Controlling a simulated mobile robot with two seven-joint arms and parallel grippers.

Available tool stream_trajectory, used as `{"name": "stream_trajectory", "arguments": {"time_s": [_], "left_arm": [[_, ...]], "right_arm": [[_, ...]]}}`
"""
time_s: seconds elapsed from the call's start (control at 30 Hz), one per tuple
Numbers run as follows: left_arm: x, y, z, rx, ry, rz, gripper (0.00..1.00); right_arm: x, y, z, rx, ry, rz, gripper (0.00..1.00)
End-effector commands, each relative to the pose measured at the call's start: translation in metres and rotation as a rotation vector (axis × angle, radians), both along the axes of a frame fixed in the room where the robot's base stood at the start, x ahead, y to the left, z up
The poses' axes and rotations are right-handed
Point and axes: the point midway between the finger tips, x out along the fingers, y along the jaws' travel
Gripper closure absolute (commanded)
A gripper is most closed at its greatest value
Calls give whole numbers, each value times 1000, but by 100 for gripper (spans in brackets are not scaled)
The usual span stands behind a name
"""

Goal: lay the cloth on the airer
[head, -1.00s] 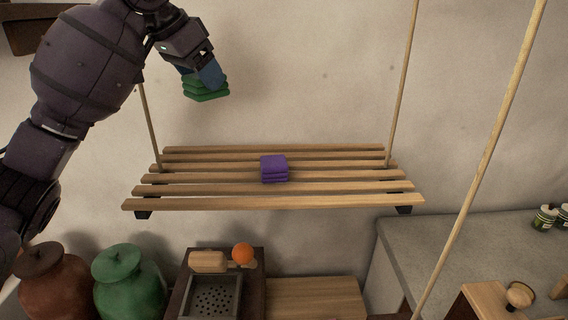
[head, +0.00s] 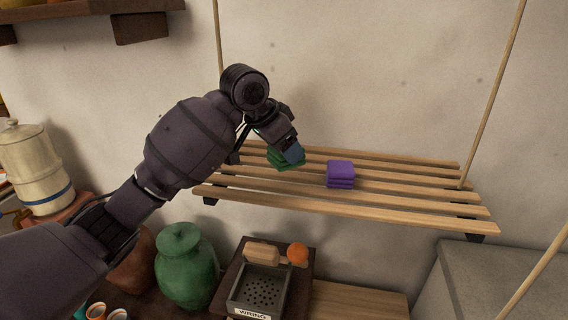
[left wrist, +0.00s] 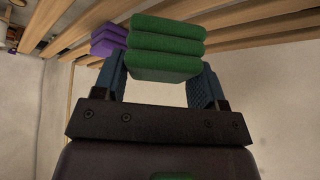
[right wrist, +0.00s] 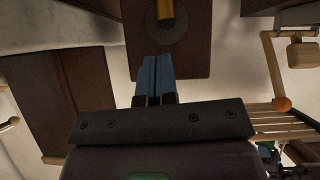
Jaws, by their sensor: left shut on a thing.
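The airer (head: 420,214) is a hanging rack of pale wooden slats on cords. A folded purple cloth (head: 340,174) lies on its slats, and it also shows in the left wrist view (left wrist: 108,40). My left gripper (head: 292,153) is shut on a folded green cloth (head: 278,160), left of the purple one. In the left wrist view the green cloth (left wrist: 166,48) sits between the blue fingers, close to the slats. I cannot tell whether it touches them. My right gripper (right wrist: 155,75) shows only in its own wrist view, fingers together and empty.
Below the airer are a green jar (head: 185,270), a brown jar (head: 134,262), and a wringer box (head: 262,288) with an orange ball (head: 298,253). A grey counter (head: 480,280) stands at the lower right. Slats right of the purple cloth are bare.

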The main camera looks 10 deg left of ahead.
Motion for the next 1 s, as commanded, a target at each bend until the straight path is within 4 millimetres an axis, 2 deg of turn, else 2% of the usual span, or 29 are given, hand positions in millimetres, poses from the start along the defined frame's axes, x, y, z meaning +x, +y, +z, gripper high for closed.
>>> {"name": "stream_trajectory", "arguments": {"time_s": [0.23, 0.5, 0.87, 0.9, 1.0], "left_arm": [[0, 0, -15, 0, 2, 0, 57], [0, 0, -47, -1, 0, 1, 57], [0, 0, -50, -1, -1, 0, 57], [0, 0, -50, -1, -1, 0, 29], [0, 0, -50, -1, -1, 0, 13]], "right_arm": [[0, 0, 2, 1, 0, -1, 100], [0, 0, 5, 1, -1, 0, 100], [-1, 0, 5, 0, 0, -1, 100], [-1, 0, 5, 0, 0, -1, 100], [-1, 0, 5, 0, 0, -1, 100]]}}
